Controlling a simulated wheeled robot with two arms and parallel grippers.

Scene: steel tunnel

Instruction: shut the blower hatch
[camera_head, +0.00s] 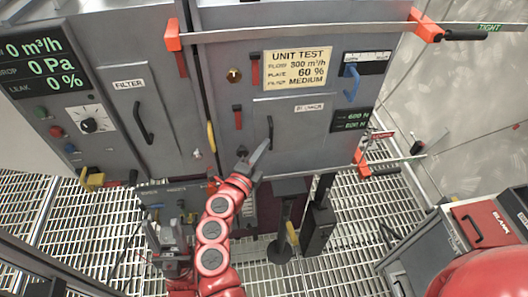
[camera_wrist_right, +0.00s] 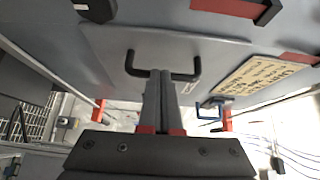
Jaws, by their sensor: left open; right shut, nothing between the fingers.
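The blower hatch (camera_head: 300,125) is a grey panel in the lower right of the cabinet front, with a label and a black bar handle (camera_head: 270,127) on its left side. I cannot tell whether it is fully flush with the cabinet. My right gripper (camera_head: 262,150) is shut and empty, its tips beside the lower end of that handle. In the right wrist view the shut fingers (camera_wrist_right: 160,80) reach up to the handle (camera_wrist_right: 135,65) over the grey hatch face; contact is unclear. My left gripper (camera_head: 168,235) is open and empty, low in front of the cabinet.
The filter door (camera_head: 125,95) with its own handle is to the left. A yellow lever (camera_head: 211,137) and a red-topped latch (camera_head: 238,115) sit left of the hatch. A blue hook handle (camera_head: 353,83) is to the right. A red case (camera_head: 485,220) stands on the right.

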